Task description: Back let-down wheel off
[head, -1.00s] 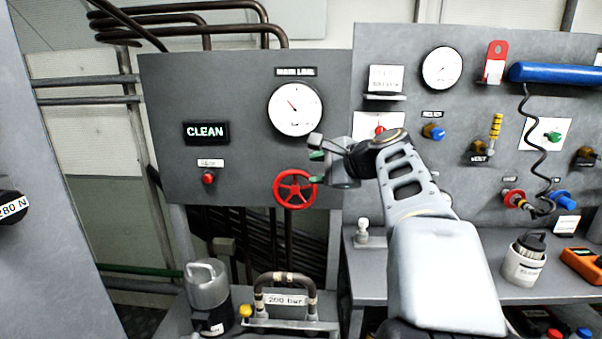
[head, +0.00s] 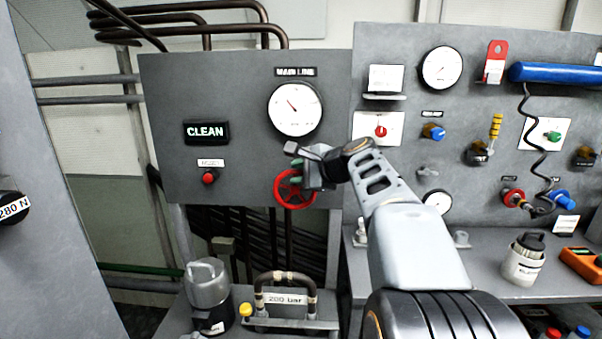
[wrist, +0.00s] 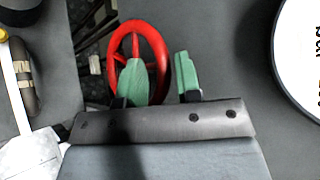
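The red hand wheel (head: 282,192) is mounted at the lower edge of the dark grey panel, below the main line gauge (head: 295,108). My gripper (head: 296,170) is at the wheel's upper right in the head view and covers part of it. In the wrist view my green fingers (wrist: 161,72) stand apart with a gap between them. There the left finger overlaps the red wheel (wrist: 138,26), and the right finger is just right of its rim. The right side of the rim shows between the fingers. I cannot tell whether either finger touches it.
Below stand a grey canister (head: 208,285) and a 200 bar unit (head: 287,300). The right panel carries knobs, a blue cylinder (head: 555,73) and a coiled hose.

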